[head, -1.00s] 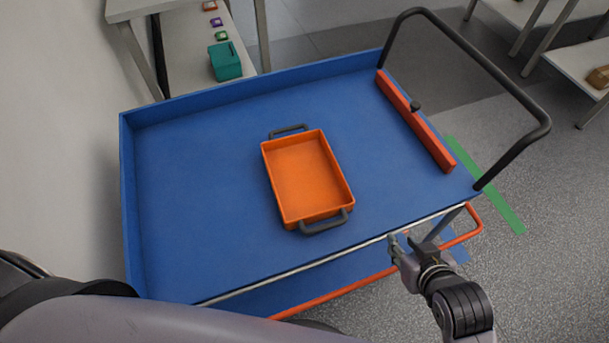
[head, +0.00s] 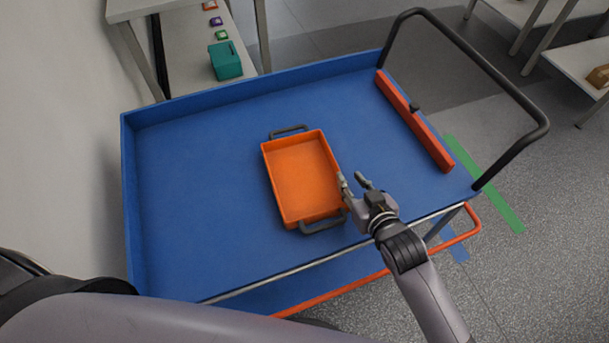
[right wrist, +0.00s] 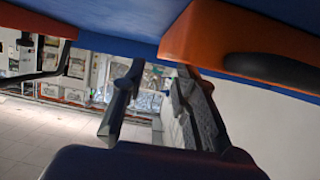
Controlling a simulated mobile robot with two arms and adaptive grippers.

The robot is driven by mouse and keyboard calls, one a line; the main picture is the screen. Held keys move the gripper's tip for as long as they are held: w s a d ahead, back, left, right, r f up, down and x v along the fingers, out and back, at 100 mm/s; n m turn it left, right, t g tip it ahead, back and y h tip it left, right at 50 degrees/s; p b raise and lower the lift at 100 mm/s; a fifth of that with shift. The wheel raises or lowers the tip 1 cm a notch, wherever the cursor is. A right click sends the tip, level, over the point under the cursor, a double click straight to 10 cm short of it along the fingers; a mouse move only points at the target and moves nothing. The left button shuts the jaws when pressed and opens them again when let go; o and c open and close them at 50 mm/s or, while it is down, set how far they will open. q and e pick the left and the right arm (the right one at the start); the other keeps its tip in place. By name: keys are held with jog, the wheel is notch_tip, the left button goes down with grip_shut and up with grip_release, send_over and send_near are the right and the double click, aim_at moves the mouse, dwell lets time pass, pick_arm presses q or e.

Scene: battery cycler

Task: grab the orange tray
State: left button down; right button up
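The orange tray (head: 301,176) lies empty on the blue top deck of the cart (head: 210,200). It has a dark handle at each end, a near handle (head: 322,222) and a far handle (head: 288,131). My right gripper (head: 354,178) is open and empty, just right of the tray's near right corner. In the right wrist view its two fingers (right wrist: 150,100) are spread apart. The tray's orange wall (right wrist: 200,35) and dark handle (right wrist: 268,68) show at upper right there, close to one finger. I cannot tell whether they touch. My left gripper is not in view.
A red bar (head: 415,122) lies along the deck's right side, near the cart's black push handle (head: 535,130). Blue raised edges bound the deck's left and far sides. A shelf with a teal box (head: 225,60) stands behind. The deck left of the tray is clear.

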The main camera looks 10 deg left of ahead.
aim_at(337, 165)
jog(key=shift+x, duration=0.8)
jog(key=x, duration=0.3)
jog(key=p+x, duration=0.1)
jog(key=shift+w+a+r, duration=0.15)
jog(key=shift+a+r, duration=0.1)
jog(key=shift+a, duration=0.25)
jog(key=shift+w+a+f, duration=0.25)
jog(key=shift+w, duration=0.1)
jog(key=shift+c, duration=0.5)
grip_shut()
jog(key=shift+r, duration=0.15)
